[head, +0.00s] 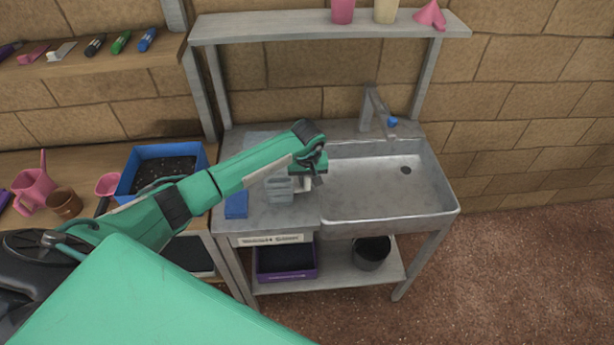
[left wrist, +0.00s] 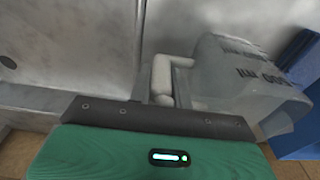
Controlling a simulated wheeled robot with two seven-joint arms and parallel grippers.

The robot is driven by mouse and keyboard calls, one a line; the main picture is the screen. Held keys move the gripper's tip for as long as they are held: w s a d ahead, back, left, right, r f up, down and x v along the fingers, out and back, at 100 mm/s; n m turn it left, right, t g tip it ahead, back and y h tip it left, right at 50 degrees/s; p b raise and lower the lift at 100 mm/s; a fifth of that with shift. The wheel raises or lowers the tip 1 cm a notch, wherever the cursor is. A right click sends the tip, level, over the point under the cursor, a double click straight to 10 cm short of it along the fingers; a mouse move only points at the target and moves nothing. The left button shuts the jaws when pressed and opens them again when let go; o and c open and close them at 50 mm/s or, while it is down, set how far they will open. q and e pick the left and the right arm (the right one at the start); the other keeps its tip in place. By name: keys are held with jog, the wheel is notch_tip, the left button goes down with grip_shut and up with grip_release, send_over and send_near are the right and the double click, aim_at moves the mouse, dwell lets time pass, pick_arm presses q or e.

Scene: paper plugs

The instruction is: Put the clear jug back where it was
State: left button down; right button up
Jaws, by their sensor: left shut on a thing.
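The clear jug (head: 279,189) stands upright, or nearly so, on the metal counter left of the sink basin. It is greyish and see-through, and its pale handle points right, toward the basin. My left gripper (head: 308,180) is at the handle and shut on it. In the left wrist view the jug (left wrist: 240,80) shows dark printed marks, and its handle (left wrist: 162,78) runs down to the edge of my gripper (left wrist: 160,108). The fingertips are mostly hidden there. I cannot tell whether the jug's base touches the counter. My right gripper is not in view.
A blue block (head: 237,205) lies close by the jug on the left. The empty sink basin (head: 375,190) is right of it, with a tap (head: 378,112) behind. A blue tray of soil (head: 160,170) stands on the wooden bench. A shelf (head: 300,26) hangs above.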

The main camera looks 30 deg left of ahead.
pick_arm(q)
jog(key=shift+f, duration=0.1)
jog(key=c, duration=1.3)
grip_release()
jog(key=shift+r, duration=0.35)
jog(key=r+b, duration=0.1)
jog(key=r, duration=0.2)
jog(key=r+b, duration=0.1)
jog(key=r, duration=0.3)
jog(key=s+r+b, duration=0.1)
jog(key=r, duration=0.2)
jog(key=shift+d+r, duration=0.25)
jog(key=shift+d, duration=0.05)
jog(key=shift+s+r+b, duration=0.15)
jog(key=shift+r+b, duration=0.15)
jog(key=shift+r, duration=0.2)
